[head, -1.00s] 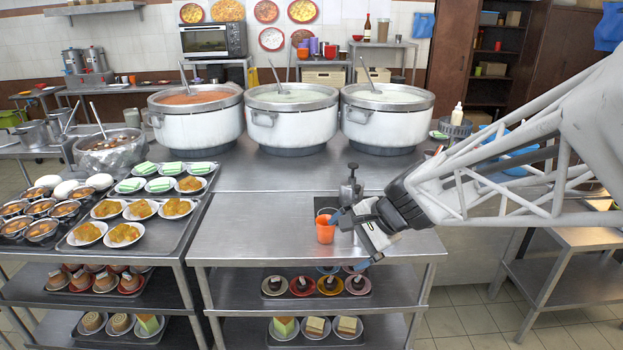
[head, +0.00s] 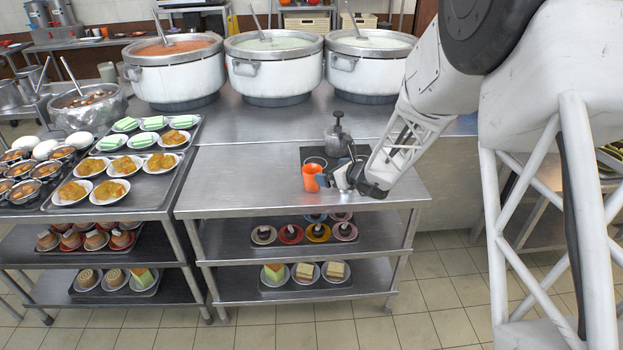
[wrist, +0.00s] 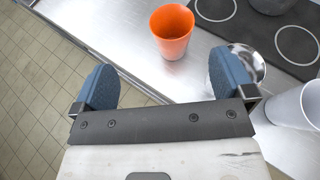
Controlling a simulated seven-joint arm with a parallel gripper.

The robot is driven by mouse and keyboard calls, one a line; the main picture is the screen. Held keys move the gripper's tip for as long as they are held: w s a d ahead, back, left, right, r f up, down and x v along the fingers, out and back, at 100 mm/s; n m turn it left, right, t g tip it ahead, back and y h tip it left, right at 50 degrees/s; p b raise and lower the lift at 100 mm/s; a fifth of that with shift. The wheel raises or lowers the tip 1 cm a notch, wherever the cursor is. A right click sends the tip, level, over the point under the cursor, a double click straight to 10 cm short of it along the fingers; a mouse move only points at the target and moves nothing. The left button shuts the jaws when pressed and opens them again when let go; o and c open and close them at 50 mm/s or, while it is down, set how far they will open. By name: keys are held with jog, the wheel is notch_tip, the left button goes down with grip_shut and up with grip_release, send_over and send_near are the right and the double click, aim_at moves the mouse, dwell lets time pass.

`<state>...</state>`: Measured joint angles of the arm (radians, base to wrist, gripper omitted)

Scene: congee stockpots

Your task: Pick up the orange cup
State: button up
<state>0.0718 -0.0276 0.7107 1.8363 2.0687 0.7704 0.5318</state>
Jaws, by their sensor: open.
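The orange cup (head: 311,178) stands upright on the steel table, near the front left corner of a dark cooking plate. In the wrist view the orange cup (wrist: 172,32) is ahead of the fingers, near the top and a little right of centre between them. My gripper (head: 328,181) is low over the table, just right of the cup. In the wrist view my gripper (wrist: 160,88) has its two blue fingers wide apart with nothing between them. I cannot tell from the head view whether a finger touches the cup.
A dark plate with ring marks (wrist: 299,42) lies beside the cup, with a metal pot (head: 337,138) on it. A small shiny metal vessel (wrist: 249,60) and a white-grey container (wrist: 298,106) are near the right finger. The table (head: 240,180) is clear left of the cup.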

jog(key=shift+w+d+f+m, duration=0.35)
jog(key=shift+w+f+m, duration=0.25)
jog(key=shift+f, duration=0.15)
send_near(307, 169)
jog(key=shift+w+a, duration=0.15)
jog(key=shift+a, duration=0.2)
dwell(0.4)
jog(key=shift+x, duration=3)
jog(key=c, duration=0.9)
